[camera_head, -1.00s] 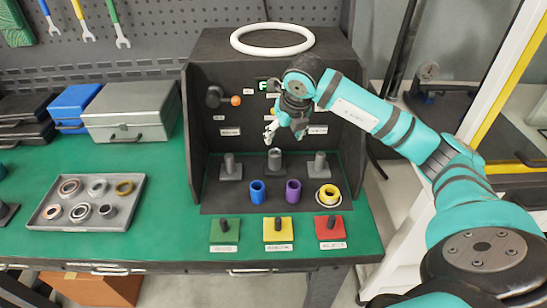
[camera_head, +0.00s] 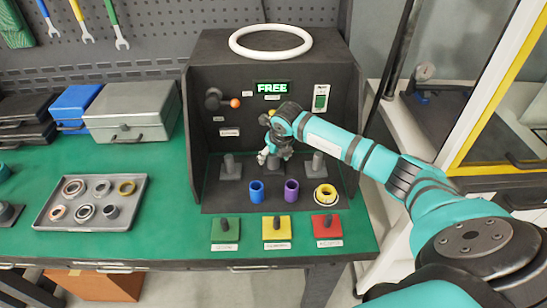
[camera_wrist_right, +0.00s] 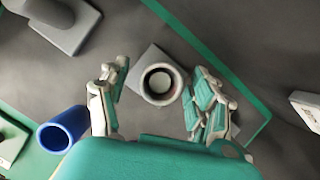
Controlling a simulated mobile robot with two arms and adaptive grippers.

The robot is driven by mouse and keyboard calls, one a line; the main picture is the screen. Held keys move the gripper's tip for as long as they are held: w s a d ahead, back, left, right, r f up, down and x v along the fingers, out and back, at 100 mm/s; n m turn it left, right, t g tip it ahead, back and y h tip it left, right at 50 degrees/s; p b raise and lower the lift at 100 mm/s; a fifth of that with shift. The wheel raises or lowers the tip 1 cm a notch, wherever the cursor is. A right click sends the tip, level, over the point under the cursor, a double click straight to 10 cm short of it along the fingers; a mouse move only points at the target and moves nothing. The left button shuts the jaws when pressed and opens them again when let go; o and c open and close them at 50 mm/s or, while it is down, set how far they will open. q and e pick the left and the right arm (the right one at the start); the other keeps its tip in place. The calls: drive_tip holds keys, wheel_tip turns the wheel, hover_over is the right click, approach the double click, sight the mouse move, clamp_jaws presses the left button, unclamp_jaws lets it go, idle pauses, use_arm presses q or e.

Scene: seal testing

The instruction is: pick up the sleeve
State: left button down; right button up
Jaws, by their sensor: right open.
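A grey sleeve (camera_wrist_right: 148,94) shows from above in the right wrist view, a round rim around a paler centre on a square-based stand (camera_wrist_right: 141,60). In the head view it is mostly hidden behind my right gripper (camera_head: 274,157), at the middle stand. My right gripper (camera_wrist_right: 161,78) is open and empty, with one finger on each side of the sleeve and apart from it in the picture. A blue sleeve (camera_head: 257,192) and a purple sleeve (camera_head: 291,192) stand in front of the stands. The blue one also shows in the wrist view (camera_wrist_right: 63,128). My left gripper is out of view.
Dark booth walls (camera_head: 199,130) close in on the sides and back, with a lit FREE sign (camera_head: 272,87). Grey stands flank the middle one, left (camera_head: 231,168) and right (camera_head: 317,166). A yellow-and-white ring (camera_head: 325,196), coloured pads and a tray of rings (camera_head: 66,224) sit nearby.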

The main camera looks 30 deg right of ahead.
drive_tip(key=shift+w+f, duration=0.1)
drive_tip(key=shift+f, duration=0.15)
drive_tip(key=c, duration=1.3)
drive_tip(key=shift+r, duration=0.1)
clamp_jaws()
